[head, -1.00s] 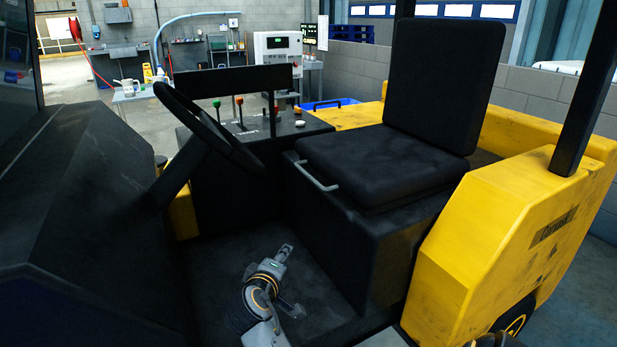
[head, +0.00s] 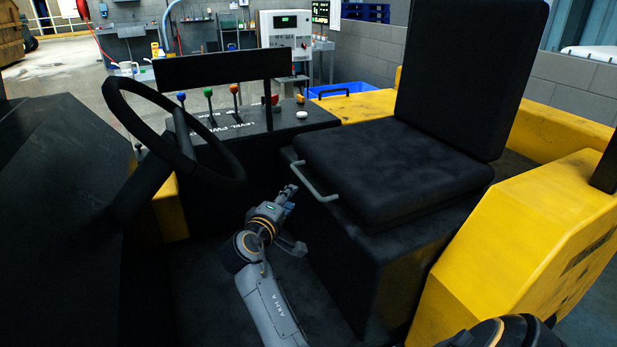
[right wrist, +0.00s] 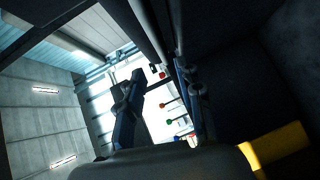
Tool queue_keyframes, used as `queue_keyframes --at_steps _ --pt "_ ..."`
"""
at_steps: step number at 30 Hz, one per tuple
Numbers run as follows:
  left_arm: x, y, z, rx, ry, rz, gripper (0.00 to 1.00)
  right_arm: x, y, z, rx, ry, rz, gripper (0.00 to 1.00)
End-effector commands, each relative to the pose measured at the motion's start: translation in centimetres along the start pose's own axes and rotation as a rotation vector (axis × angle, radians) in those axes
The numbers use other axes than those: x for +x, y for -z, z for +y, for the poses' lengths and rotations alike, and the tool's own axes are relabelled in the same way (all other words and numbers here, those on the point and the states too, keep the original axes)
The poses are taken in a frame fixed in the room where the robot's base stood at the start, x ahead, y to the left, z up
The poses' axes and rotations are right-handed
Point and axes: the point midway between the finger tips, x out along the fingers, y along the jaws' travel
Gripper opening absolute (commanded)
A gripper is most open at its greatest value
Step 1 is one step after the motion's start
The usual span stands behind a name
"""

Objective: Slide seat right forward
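The black seat (head: 400,165) stands on its black base at the right of the cab, backrest upright. A grey bar handle (head: 318,188) runs along the front lower edge of its cushion. My right gripper (head: 288,190) is low in front of the seat base, with its tips close to the left part of the handle. Whether they touch it is unclear. In the right wrist view the two fingers (right wrist: 162,88) stand apart, so it is open. A grey bar (right wrist: 150,32) passes beyond them, but I cannot tell if it is the handle. My left gripper is out of view.
The steering wheel (head: 172,135) is left of my right arm. A lever console (head: 245,125) with coloured knobs stands behind the gripper. A yellow body panel (head: 520,245) flanks the seat at the right. The dark floor in front of the seat base is open.

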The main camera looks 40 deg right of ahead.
Motion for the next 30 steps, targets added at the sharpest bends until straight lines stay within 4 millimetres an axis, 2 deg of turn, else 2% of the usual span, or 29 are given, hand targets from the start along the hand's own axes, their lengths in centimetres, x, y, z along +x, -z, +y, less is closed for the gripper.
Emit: queue_keyframes --at_steps 3,7,11,15,21,30 --pt "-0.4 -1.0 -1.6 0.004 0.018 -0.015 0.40 2.2 -0.1 0.2 -0.001 -0.002 -0.003 0.36" --pt "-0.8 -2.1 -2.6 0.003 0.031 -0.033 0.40 5.0 -0.1 0.3 -0.001 -0.002 -0.003 0.36" --pt "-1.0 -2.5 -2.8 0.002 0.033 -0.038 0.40 7.8 -0.1 0.2 -0.001 -0.001 -0.004 0.36" --pt "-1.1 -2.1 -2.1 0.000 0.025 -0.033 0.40 10.3 -0.2 0.2 0.001 -0.001 -0.004 0.36" --pt "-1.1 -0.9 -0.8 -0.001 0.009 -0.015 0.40 12.2 -0.1 0.1 0.001 0.000 -0.002 0.36" --pt "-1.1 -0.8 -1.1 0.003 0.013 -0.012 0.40 12.6 -0.1 0.0 0.002 0.000 -0.001 0.36"
